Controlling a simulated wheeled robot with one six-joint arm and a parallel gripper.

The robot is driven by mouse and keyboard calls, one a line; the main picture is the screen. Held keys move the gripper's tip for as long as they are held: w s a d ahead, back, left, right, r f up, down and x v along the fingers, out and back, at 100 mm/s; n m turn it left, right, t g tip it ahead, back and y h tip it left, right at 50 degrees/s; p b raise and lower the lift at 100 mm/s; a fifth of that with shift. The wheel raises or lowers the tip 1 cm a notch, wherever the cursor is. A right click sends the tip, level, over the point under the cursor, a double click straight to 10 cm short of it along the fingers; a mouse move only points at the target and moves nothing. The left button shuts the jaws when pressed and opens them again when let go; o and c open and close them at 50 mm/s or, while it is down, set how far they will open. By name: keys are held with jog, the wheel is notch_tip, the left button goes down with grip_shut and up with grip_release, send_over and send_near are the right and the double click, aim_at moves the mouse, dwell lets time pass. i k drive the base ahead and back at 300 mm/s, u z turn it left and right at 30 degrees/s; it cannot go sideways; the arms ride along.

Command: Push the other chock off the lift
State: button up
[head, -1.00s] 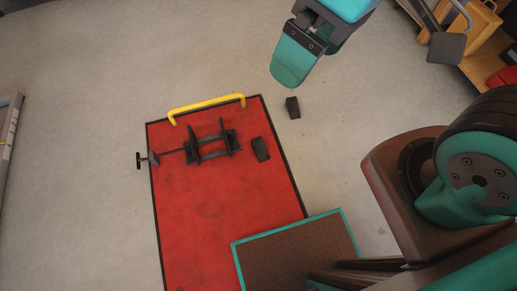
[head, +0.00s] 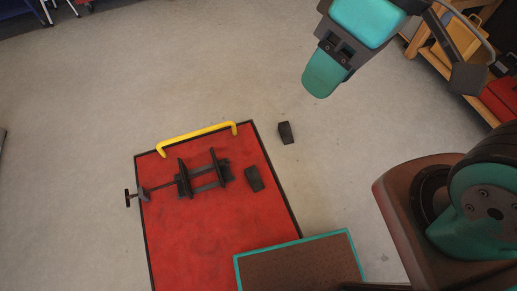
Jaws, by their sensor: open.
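The red lift (head: 200,235) lies in the lower left of the head view, with a yellow bar (head: 197,135) at its far end. One black chock (head: 254,179) rests on the lift near its right edge, beside the black wheel clamp (head: 203,173). Another black chock (head: 285,132) lies on the floor, just beyond the lift's right edge. My gripper (head: 322,80) is open and empty, up and right of both chocks and apart from them. One teal finger shows clearly; the other is mostly hidden.
The clamp's T-handle (head: 132,198) sticks out past the lift's left edge. A wooden bench (head: 440,55) with red items stands at the upper right. Blue furniture (head: 18,14) is at the upper left.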

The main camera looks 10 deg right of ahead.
aim_at(252, 173)
jog(key=u, duration=0.3)
jog(key=i, duration=0.55)
jog(key=u, duration=0.5)
